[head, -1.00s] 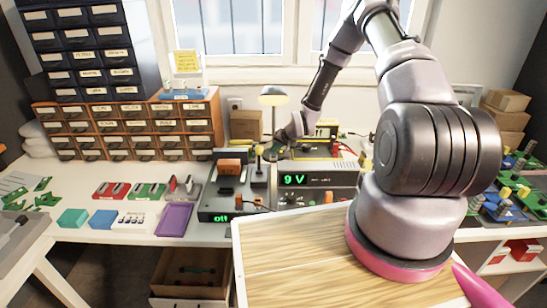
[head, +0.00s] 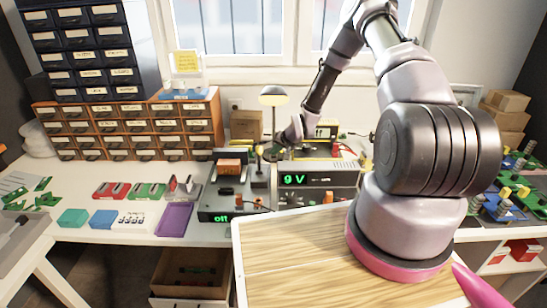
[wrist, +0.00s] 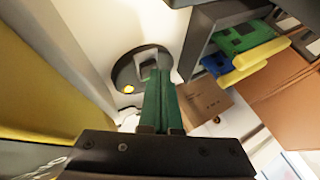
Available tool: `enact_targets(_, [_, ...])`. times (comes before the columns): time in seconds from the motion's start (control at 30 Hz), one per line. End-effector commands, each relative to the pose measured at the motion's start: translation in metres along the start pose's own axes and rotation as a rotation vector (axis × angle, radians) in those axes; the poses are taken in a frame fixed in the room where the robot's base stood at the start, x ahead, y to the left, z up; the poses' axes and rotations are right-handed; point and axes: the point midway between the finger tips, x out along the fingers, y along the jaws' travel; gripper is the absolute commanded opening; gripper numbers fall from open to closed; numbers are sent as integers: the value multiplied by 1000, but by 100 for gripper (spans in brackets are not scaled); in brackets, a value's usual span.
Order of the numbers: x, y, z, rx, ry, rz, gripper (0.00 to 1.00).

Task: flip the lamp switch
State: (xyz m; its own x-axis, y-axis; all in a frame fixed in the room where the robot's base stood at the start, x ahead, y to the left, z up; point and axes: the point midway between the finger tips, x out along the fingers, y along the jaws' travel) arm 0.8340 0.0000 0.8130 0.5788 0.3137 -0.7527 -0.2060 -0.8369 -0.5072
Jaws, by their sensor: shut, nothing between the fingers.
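My gripper (wrist: 161,72) is shut and empty. Its green fingertips overlap the base in the picture, just below and right of the switch. I cannot tell whether they touch it. In the head view my wrist hides much of the lamp's foot.
A cardboard box (head: 246,125) stands behind the lamp at left. The power supply reading 9 V (head: 318,178) and a grey device reading off (head: 222,205) are in front. An open-fronted bin (wrist: 205,35) with green and blue boards lies right of the fingers in the wrist view.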

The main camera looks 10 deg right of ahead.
Motion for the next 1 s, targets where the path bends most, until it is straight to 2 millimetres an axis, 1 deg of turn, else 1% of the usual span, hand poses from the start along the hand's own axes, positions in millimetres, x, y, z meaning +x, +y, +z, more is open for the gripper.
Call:
enact_targets(0.03, [1,4,2,4,-3,6,0])
enact_targets(0.73, [4,13,7,12,-8,15,0])
enact_targets(1.0, [-4,12,1,13,-7,16,0])
